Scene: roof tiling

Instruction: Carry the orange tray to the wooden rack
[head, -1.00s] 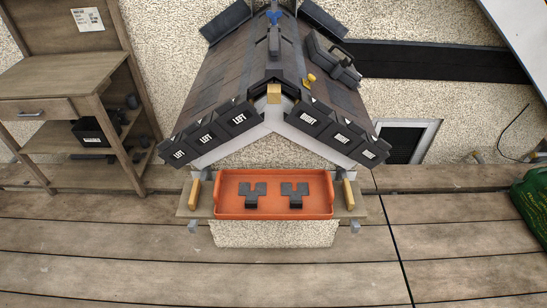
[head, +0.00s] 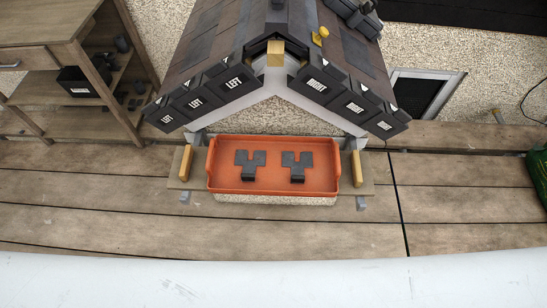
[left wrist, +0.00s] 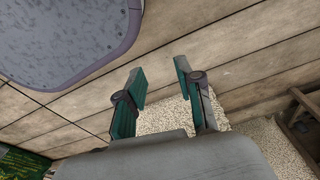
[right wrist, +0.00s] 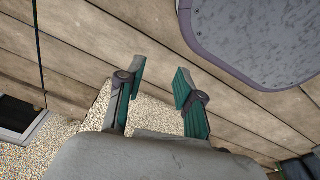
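The orange tray (head: 224,188) sits on a ledge below the model roof's gable in the head view. Two dark grey T-shaped pieces, a left one (head: 249,162) and a right one (head: 297,164), lie in it. My left gripper (left wrist: 160,80) is open and empty in the left wrist view, with wooden planks beyond its fingers. My right gripper (right wrist: 158,82) is open and empty in the right wrist view, also with planks beyond. Neither gripper shows in the head view. The wooden rack (head: 60,22) stands at the upper left, with a drawer and open shelves.
The model roof (head: 215,55) with LEFT and RIGHT dark tiles rises behind the tray. Dark items (head: 83,82) lie on the rack's shelves. A green bag (head: 538,178) is at the right edge. The plank floor (head: 100,210) is clear in front.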

